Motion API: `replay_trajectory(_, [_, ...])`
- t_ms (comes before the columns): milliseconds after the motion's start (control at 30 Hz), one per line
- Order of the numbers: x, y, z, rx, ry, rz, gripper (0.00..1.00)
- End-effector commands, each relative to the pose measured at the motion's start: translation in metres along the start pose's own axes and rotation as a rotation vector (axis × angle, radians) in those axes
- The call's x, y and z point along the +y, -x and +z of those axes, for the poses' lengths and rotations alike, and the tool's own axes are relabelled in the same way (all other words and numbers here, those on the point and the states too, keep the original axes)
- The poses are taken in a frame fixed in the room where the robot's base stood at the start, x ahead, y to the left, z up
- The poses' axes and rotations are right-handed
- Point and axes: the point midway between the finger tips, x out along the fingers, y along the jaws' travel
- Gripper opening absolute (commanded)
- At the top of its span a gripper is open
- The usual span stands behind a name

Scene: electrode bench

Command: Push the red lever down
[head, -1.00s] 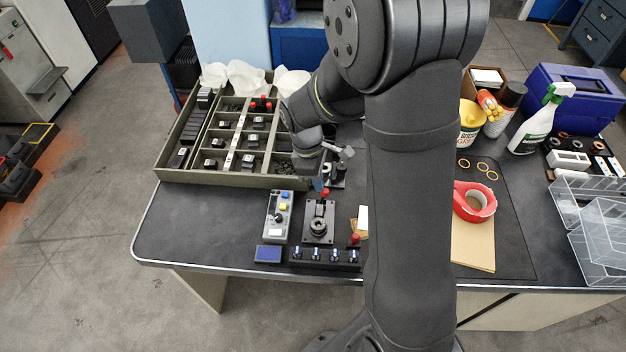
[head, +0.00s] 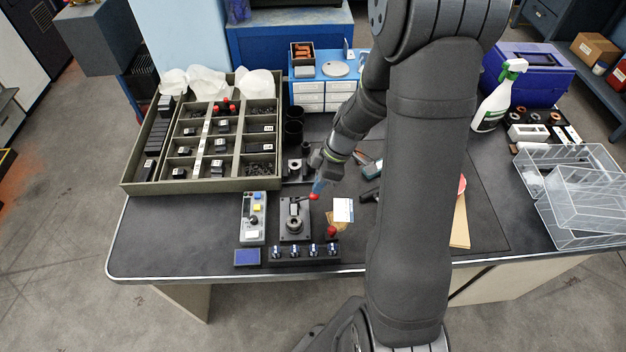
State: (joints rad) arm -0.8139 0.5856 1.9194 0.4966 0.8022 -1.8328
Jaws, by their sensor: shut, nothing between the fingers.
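A black square base plate (head: 285,230) with a round fitting stands near the front of the bench. A short lever with a red ball end (head: 314,196) reaches up and to the right from the back of this plate. My gripper (head: 318,188) is shut and empty, with its bluish fingertips right above the red ball. I cannot tell whether they touch it.
A grey control box (head: 253,228) and a blue panel (head: 247,257) are left of the plate. A white card (head: 343,210) lies to its right. A large divided tray (head: 195,187) stands behind left. My arm hides part of the bench on the right.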

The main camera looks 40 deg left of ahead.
Motion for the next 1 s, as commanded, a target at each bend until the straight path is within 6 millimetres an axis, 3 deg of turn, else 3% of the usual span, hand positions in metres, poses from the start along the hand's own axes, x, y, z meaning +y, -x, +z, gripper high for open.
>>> replay_trajectory(400, [0.0015, -0.0053, 0.0096, -0.001, 0.000, 0.000, 0.00])
replay_trajectory(1000, [0.0020, 0.0004, 0.0070, 0.000, 0.000, 0.001, 0.00])
